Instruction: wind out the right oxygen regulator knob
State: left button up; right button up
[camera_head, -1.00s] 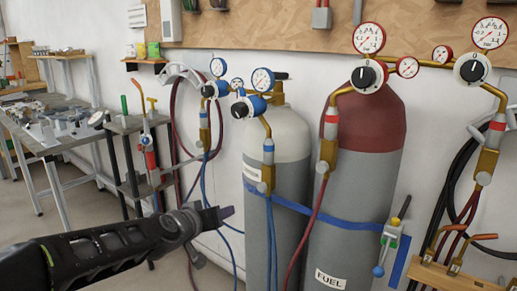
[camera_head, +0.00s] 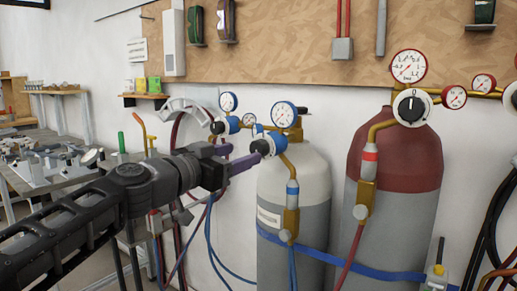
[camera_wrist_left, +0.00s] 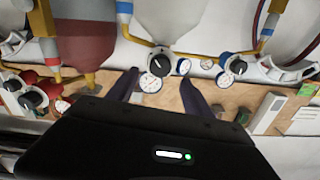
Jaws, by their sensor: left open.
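The right oxygen regulator knob (camera_head: 262,147) is black, on a blue-and-white regulator with a round gauge (camera_head: 284,114), above the white-topped grey cylinder (camera_head: 297,175). My left gripper (camera_head: 236,157) is open, with its purple fingers pointing at this knob from the left. In the left wrist view, which is turned over, the knob (camera_wrist_left: 160,65) shows between and just beyond the two fingertips (camera_wrist_left: 160,80). The fingers look apart from it; whether one touches cannot be told. The left oxygen regulator (camera_head: 219,127) sits behind the fingers. My right gripper is out of view.
The red-topped fuel cylinder (camera_head: 396,165) with its regulator (camera_head: 411,107) stands to the right. A blue strap (camera_head: 335,263) crosses the cylinders. Hoses (camera_head: 210,235) hang below the gripper. A workbench (camera_head: 45,170) stands at the left; a wooden board (camera_head: 285,50) is on the wall.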

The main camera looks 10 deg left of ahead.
aim_at(256, 149)
pick_arm(q)
jog(key=shift+p+x, duration=0.9)
jog(key=shift+x, duration=3.05)
grip_shut()
